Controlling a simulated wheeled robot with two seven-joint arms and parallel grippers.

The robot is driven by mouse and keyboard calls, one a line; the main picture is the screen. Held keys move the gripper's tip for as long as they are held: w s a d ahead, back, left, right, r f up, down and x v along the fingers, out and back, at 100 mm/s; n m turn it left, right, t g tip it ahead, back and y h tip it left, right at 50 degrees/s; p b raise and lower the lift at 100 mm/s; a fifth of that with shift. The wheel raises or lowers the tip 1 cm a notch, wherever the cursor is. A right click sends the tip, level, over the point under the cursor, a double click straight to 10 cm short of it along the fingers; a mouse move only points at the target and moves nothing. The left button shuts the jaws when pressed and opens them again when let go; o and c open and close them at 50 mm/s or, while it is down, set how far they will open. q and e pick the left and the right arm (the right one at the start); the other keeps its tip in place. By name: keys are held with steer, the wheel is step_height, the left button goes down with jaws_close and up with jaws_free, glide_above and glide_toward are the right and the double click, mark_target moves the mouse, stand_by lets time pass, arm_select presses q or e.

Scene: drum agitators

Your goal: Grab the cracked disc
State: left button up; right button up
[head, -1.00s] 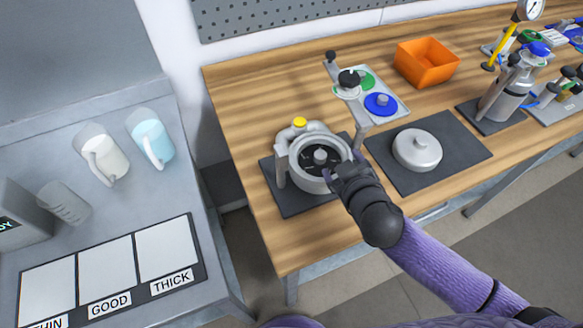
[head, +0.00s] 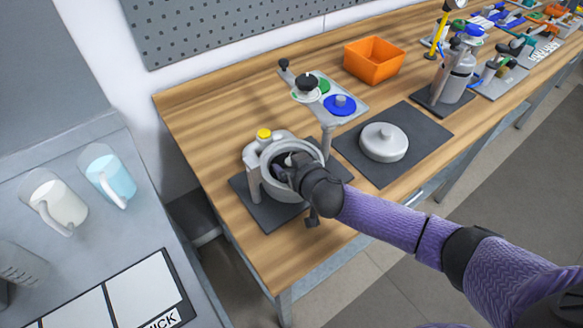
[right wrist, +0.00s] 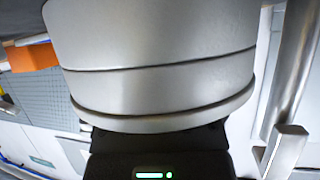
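The grey metal drum (head: 296,196) stands open-topped on a dark mat at the near left end of the wooden bench. Its inside is dark, and my right gripper covers most of it. No disc with a visible crack can be made out in there. My right gripper (head: 288,170) reaches in at the drum's mouth from the right. Its fingers are hidden or too small to read. In the right wrist view a curved grey metal wall (right wrist: 160,75) fills the middle, very close to the gripper. My left gripper is not in view.
A grey lid (head: 384,141) lies on a second dark mat. A stand plate (head: 325,112) carries green and blue discs behind the drum. An orange bin (head: 374,62) is at the back. A grey side table with jugs (head: 58,203) is at the left.

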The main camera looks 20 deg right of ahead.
steer(key=c, duration=0.9)
jaws_close()
